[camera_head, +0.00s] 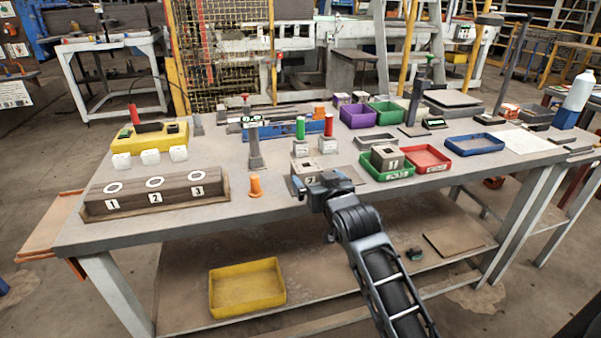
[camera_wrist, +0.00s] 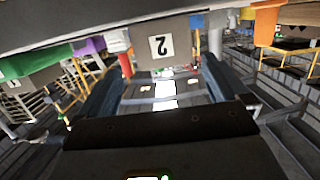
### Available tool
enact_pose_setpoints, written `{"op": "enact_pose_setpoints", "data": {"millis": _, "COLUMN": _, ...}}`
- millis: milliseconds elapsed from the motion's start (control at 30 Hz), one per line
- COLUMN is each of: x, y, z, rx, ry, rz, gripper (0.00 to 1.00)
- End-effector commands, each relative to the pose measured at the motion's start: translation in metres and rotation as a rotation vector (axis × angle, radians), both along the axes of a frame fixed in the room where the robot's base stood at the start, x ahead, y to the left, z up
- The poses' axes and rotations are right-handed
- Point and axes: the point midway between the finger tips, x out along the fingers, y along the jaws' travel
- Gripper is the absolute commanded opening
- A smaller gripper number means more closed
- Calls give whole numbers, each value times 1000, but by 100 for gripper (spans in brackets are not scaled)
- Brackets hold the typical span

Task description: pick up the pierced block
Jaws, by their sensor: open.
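A grey block labelled 2 (camera_head: 304,165) stands on the workbench, with a dark spot on its top that looks like an opening. In the wrist view, which is upside down, block 2 (camera_wrist: 162,46) shows ahead, between the lines of my two open fingers (camera_wrist: 160,85). No contact is visible.
An orange peg piece (camera_head: 255,187) stands to the left, near a wooden holder (camera_head: 155,196) numbered 1 to 3. Behind block 2 are small blocks with green (camera_head: 300,128) and red (camera_head: 328,124) cylinders. A red tray (camera_head: 427,158) lies at right.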

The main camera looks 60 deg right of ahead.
Motion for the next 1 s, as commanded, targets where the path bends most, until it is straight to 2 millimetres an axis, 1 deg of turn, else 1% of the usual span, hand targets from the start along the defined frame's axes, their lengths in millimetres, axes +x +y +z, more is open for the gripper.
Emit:
{"op": "enact_pose_setpoints", "data": {"millis": 200, "x": 12, "y": -17, "z": -2, "rx": 1, "ry": 0, "rz": -5, "gripper": 100}}
{"op": "enact_pose_setpoints", "data": {"millis": 367, "x": 23, "y": -27, "z": -4, "rx": 1, "ry": -1, "rz": -5, "gripper": 100}}
{"op": "enact_pose_setpoints", "data": {"millis": 533, "x": 43, "y": -42, "z": -9, "rx": 1, "ry": 1, "rz": -5, "gripper": 100}}
{"op": "enact_pose_setpoints", "data": {"millis": 700, "x": 53, "y": -54, "z": -14, "rx": 0, "ry": 0, "rz": -4, "gripper": 100}}
{"op": "enact_pose_setpoints", "data": {"millis": 967, "x": 55, "y": -55, "z": -15, "rx": 0, "ry": 0, "rz": -3, "gripper": 100}}
{"op": "enact_pose_setpoints", "data": {"millis": 1000, "x": 55, "y": -55, "z": -15, "rx": 0, "ry": 0, "rz": -3, "gripper": 97}}
